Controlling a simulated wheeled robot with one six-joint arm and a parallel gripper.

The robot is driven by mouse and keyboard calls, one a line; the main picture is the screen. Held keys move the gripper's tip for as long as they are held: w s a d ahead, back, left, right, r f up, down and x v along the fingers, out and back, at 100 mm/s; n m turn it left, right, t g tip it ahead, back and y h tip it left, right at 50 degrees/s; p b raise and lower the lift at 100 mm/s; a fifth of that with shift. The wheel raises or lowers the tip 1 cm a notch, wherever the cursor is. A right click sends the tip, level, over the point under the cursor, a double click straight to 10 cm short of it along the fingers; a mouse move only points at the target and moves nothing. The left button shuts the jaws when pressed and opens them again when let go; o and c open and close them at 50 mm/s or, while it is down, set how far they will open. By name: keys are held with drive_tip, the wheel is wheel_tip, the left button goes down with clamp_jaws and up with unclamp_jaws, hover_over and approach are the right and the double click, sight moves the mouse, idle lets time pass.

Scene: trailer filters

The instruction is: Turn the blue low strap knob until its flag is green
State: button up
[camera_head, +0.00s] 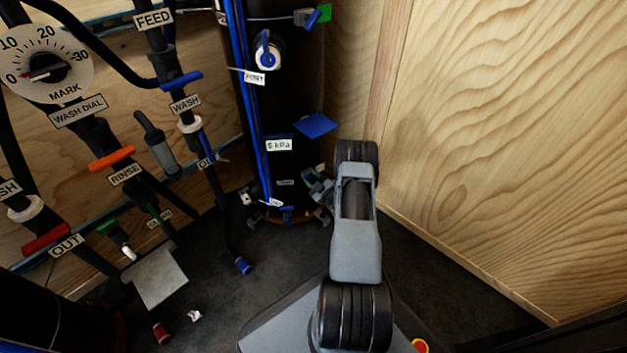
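The tall black tank (288,95) stands in the corner with blue strips down its left side. Near its foot, my gripper (318,187) is at the tank's right side, partly hidden by my wrist. Its fingers are too small and dark to show whether they are open or shut. Small grey, dark and greenish parts crowd together there, and I cannot make out the low strap knob or its flag colour. Higher up, another strap fitting (301,17) has a blue piece and a green flag (324,12). A flat blue plate (316,125) sticks out midway up the tank.
A pipe panel on the left carries a wash dial (45,73), an orange rinse handle (112,159), a red out handle (47,239) and a blue wash handle (182,81). A blue-tipped hose (243,266) hangs near the floor. A wooden wall (510,130) closes the right side.

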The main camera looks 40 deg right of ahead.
clamp_jaws()
idle(0.3)
drive_tip(key=shift+n, duration=2.9)
unclamp_jaws()
